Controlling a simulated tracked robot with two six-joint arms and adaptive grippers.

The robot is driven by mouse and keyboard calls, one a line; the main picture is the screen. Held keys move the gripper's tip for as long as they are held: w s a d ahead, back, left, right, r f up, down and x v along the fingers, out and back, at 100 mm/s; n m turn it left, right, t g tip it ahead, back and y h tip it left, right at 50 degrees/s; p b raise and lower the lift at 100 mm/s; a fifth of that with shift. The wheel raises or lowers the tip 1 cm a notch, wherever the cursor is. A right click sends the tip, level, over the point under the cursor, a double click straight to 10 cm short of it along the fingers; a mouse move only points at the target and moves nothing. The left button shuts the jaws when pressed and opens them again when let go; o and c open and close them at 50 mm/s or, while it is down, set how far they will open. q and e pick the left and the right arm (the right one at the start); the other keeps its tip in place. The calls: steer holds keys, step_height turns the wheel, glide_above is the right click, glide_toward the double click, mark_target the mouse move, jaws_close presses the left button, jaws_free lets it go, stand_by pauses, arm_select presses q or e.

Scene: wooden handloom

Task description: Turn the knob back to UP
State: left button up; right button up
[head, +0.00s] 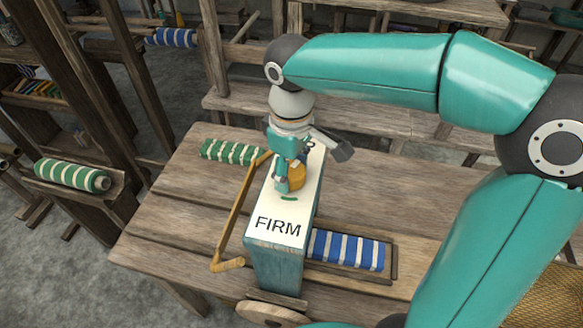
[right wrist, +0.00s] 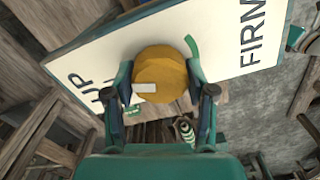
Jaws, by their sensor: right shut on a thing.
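The round orange knob (head: 298,172) sits on the sloping white face of a teal box (head: 278,262). It also shows in the right wrist view (right wrist: 165,68). FIRM is printed at the face's near end and UP at its far end, partly hidden by my gripper. A white mark (right wrist: 145,88) on the knob lies on the side toward UP. A short green arc (right wrist: 192,47) is on the face on the FIRM side. My right gripper (head: 288,182) is shut on the knob, one finger on each side. My left gripper is not in view.
The box stands on a plank bench (head: 165,215). A bent wooden bar (head: 233,215) runs close along its left side. A blue striped roll (head: 345,250) lies right of it, a green striped roll (head: 230,152) behind left. Loom posts stand at left.

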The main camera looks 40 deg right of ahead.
mark_target(290, 168)
steer(key=n, duration=0.3)
steer(key=shift+w+r, duration=0.1)
steer(key=shift+w, duration=0.05)
steer(key=shift+n, duration=0.4)
steer(key=o, duration=1.1)
steer(key=shift+o, duration=0.2)
step_height(290, 168, up, 12)
stand_by(0.3)
